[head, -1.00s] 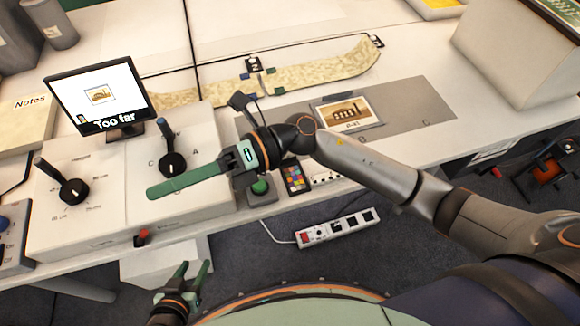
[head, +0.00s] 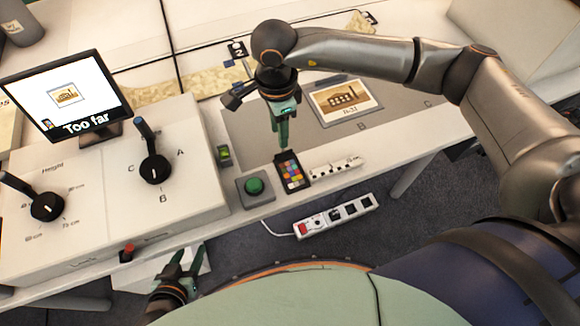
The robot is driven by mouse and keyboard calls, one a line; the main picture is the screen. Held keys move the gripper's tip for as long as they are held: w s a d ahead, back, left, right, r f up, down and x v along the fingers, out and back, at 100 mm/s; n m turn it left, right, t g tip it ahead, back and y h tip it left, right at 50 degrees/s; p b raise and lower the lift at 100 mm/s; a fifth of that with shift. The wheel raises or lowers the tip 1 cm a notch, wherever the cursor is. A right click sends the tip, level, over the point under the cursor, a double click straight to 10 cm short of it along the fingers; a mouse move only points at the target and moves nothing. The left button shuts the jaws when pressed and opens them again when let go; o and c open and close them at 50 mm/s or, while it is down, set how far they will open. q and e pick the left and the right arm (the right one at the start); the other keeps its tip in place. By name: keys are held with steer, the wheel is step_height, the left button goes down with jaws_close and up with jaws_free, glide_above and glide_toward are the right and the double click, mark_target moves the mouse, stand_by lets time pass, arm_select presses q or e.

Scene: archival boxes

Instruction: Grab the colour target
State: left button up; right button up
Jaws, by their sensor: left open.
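The colour target (head: 293,178), a small dark card with several coloured squares, lies at the front edge of the table, right of a green button. My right gripper (head: 284,143) points down with its green fingers just behind and above the target's far edge. The fingers overlap one another in this view, so their gap does not show, and I cannot tell whether they touch the target. My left gripper (head: 186,262) is open and empty, low in front of the table, far from the target.
A green button (head: 254,186) on a grey box sits left of the target, and a white scale strip (head: 336,167) lies to its right. A picture card (head: 343,99) lies on a grey mat (head: 402,104). The control box (head: 110,190) and monitor (head: 66,97) stand left.

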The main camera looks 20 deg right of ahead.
mark_target(284, 152)
steer(key=shift+s+d+f, duration=0.1)
steer(key=shift+d+f, duration=0.05)
steer(key=shift+f, duration=1.65)
steer(key=shift+s+d+f, duration=0.1)
steer(key=shift+d+f, duration=0.05)
steer(key=shift+f, duration=1.6)
jaws_close()
